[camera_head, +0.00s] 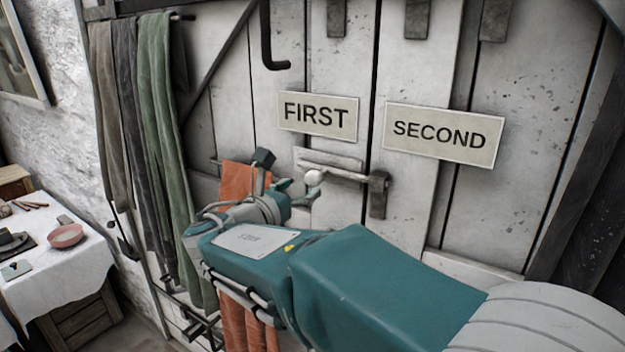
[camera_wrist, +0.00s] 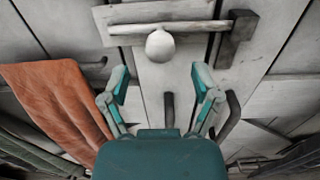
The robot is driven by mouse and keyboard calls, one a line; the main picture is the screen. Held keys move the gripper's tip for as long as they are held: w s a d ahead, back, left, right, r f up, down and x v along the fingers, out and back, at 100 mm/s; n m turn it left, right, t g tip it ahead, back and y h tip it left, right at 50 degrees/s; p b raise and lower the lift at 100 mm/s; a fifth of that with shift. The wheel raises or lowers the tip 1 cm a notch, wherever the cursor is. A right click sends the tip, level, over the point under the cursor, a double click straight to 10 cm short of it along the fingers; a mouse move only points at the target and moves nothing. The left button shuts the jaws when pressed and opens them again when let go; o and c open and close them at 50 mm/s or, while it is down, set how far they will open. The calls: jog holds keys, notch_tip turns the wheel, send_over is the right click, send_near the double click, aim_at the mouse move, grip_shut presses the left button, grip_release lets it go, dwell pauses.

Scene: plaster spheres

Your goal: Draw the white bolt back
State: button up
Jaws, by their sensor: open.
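The white bolt is a pale bar (camera_wrist: 185,27) lying across the plank door, with a round white knob (camera_wrist: 160,45) hanging at its middle. In the head view the knob (camera_head: 314,177) is below the FIRST sign, and the bar (camera_head: 345,172) runs right into a dark grey bracket (camera_head: 378,194). My gripper (camera_wrist: 160,80) is open and empty, its two fingers apart below the knob in the wrist view. The knob appears roughly centred between the fingers but beyond their tips. In the head view my gripper (camera_head: 298,190) is close to the knob; contact cannot be made out.
A FIRST sign (camera_head: 318,114) and a SECOND sign (camera_head: 443,134) are on the door. An orange cloth (camera_wrist: 50,105) hangs close left of my gripper. Long cloths (camera_head: 160,120) hang further left. A dark hook (camera_head: 268,45) hangs above. A white-covered table (camera_head: 70,255) stands at far left.

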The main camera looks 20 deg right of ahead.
aim_at(309, 181)
jog(key=x, duration=0.5)
jog(key=shift+c, duration=0.3)
